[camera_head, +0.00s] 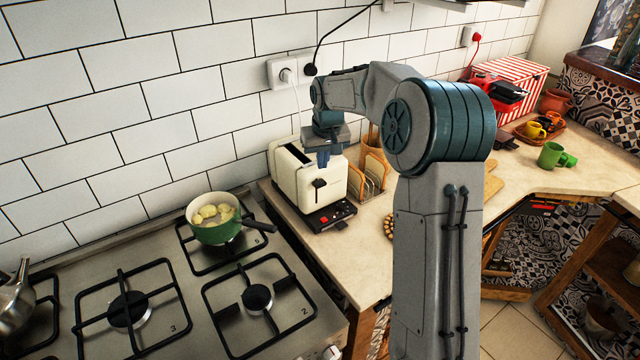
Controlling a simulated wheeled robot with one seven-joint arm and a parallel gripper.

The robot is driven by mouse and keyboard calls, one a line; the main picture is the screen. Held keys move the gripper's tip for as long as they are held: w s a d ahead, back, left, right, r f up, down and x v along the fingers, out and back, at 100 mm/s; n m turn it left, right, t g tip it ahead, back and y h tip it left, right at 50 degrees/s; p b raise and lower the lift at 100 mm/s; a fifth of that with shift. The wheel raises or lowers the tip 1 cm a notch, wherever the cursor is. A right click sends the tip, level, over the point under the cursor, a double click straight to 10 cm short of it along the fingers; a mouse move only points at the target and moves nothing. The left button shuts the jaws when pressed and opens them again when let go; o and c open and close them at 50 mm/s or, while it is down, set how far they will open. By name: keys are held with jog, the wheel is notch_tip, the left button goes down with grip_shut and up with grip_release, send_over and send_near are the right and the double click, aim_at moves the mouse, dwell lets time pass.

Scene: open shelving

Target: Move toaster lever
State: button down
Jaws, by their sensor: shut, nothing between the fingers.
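The cream toaster (296,189) stands on the counter, left of my arm, with its front towards the camera. Its black lever (319,184) shows on the front face, above a dark base with a red button. My gripper (323,162) points down over the right part of the toaster's top, just above and behind the lever in the picture. Its fingers are together with nothing between them. I cannot tell whether they touch the toaster. My arm hides part of the counter to the right.
A green pot (216,232) with pale food sits on the stove (150,285), its handle pointing towards the toaster. A wooden rack (374,168) with bread stands close right of the toaster. The counter in front of the toaster is clear.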

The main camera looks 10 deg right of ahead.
aim_at(320, 183)
jog(key=shift+b+x, duration=1.5)
jog(key=shift+x, duration=1.65)
jog(key=b+x, duration=0.1)
jog(key=x, duration=0.1)
jog(key=s+b+x, duration=0.1)
jog(key=b+x, duration=0.3)
jog(key=x, duration=0.1)
jog(key=shift+s+f, duration=0.2)
jog(key=shift+s, duration=0.2)
jog(key=shift+r, duration=0.25)
jog(key=s, duration=0.1)
jog(key=s+r, duration=0.1)
jog(key=shift+s+d, duration=0.15)
jog(key=shift+s, duration=0.25)
jog(key=shift+r, duration=0.15)
jog(key=b+v, duration=0.1)
jog(key=v, duration=1.2)
jog(key=shift+r, duration=0.25)
jog(key=shift+s+d, duration=0.1)
jog(key=shift+s, duration=0.05)
